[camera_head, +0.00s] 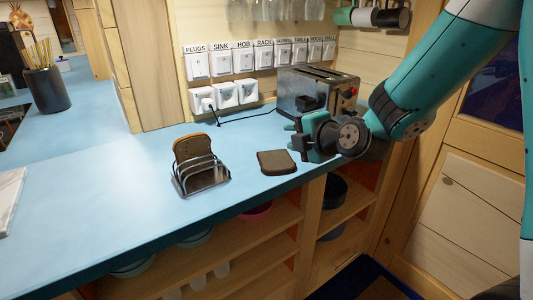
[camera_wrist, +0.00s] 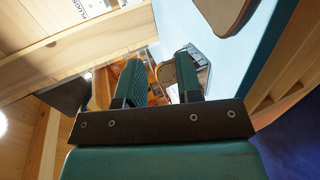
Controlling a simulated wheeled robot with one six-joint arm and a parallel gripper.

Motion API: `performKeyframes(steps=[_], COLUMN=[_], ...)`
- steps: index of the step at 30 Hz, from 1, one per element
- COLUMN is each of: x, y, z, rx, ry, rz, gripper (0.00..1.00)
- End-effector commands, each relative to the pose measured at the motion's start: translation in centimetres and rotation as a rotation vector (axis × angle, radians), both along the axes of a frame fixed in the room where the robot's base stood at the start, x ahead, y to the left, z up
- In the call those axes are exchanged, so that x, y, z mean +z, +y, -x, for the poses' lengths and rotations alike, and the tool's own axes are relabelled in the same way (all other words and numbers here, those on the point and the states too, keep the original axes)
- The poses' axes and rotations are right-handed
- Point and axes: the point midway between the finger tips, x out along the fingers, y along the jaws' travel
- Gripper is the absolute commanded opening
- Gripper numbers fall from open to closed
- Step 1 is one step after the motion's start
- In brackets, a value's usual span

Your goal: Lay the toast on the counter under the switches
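One dark brown slice of toast (camera_head: 276,162) lies flat on the blue counter (camera_head: 120,185) near its front edge, right of the rack. What looks like the same slice shows at the top of the wrist view (camera_wrist: 222,12). Another slice of toast (camera_head: 192,148) stands upright in a wire toast rack (camera_head: 203,178). The white switches (camera_head: 243,62) form a labelled row on the back wall, with sockets below. My gripper (camera_head: 296,137) is just above and right of the flat slice, before the toaster. Its fingers (camera_wrist: 160,80) are apart, with nothing seen between them.
A metal toaster (camera_head: 318,90) stands at the back right, close behind my gripper. A black cord runs from it to the sockets (camera_head: 225,96). A dark pot of sticks (camera_head: 46,88) stands far left. Open shelves lie below the front edge.

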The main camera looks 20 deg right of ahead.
Motion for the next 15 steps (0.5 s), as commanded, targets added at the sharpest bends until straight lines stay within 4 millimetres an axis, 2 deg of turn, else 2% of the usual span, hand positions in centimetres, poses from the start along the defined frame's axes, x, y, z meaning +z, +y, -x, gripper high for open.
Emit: performKeyframes(steps=[1,3,8,11,14,15], x=[1.2,1.7,2.1,2.6,3.3,3.5], y=[-0.1,-0.2,0.1,1.6,4.0,5.1], z=[0.3,0.6,1.1,2.3,5.0,6.4], rx=[-0.001,0.000,0.004,0.013,0.010,-0.003], ry=[-0.003,0.000,0.022,0.111,0.299,0.398], rz=[-0.001,-0.001,-0.024,-0.119,-0.280,-0.350], gripper=[0.33,0.33,0.33,0.33,0.33,0.33])
